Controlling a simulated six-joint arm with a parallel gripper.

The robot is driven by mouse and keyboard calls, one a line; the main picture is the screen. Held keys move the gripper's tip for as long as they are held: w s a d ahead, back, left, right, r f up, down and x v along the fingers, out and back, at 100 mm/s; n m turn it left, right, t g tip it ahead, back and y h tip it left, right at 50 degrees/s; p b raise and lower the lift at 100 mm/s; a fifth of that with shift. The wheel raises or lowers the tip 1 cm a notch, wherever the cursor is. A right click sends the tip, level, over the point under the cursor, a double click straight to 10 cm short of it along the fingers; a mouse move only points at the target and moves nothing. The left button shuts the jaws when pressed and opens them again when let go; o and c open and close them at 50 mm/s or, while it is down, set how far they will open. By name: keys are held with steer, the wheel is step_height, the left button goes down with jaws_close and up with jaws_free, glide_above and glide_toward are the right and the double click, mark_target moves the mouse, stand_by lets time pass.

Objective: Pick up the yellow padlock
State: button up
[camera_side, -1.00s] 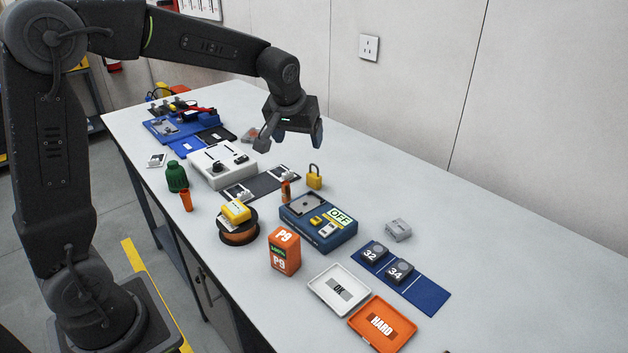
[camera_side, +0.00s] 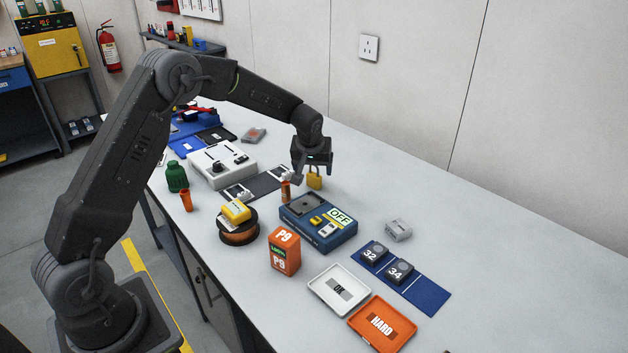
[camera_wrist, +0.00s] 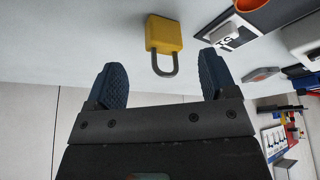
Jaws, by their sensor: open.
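The yellow padlock (camera_side: 314,182) stands upright on the grey table behind the blue box marked OFF; my gripper hides its shackle in the side view. In the wrist view the padlock (camera_wrist: 164,36) shows whole, its grey shackle pointing toward my gripper. My gripper (camera_side: 312,172) is right above the padlock in the side view. In the wrist view my gripper (camera_wrist: 162,82) is open, its two blue-padded fingers apart with nothing held. The shackle end lies near the line between the fingertips, closer to the right finger.
An orange cylinder (camera_side: 285,191) stands just left of the padlock. The blue OFF box (camera_side: 318,222) is in front of it. A white control box (camera_side: 215,164) lies farther left. The table to the right of the padlock is clear up to a grey block (camera_side: 398,230).

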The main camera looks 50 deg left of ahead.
mark_target(314, 176)
steer(key=shift+a+x, duration=0.2)
steer(key=shift+x, duration=2.45)
steer(key=shift+w+r, duration=0.1)
steer(key=shift+w, duration=0.05)
steer(key=shift+c, duration=0.3)
steer(key=c, duration=0.9)
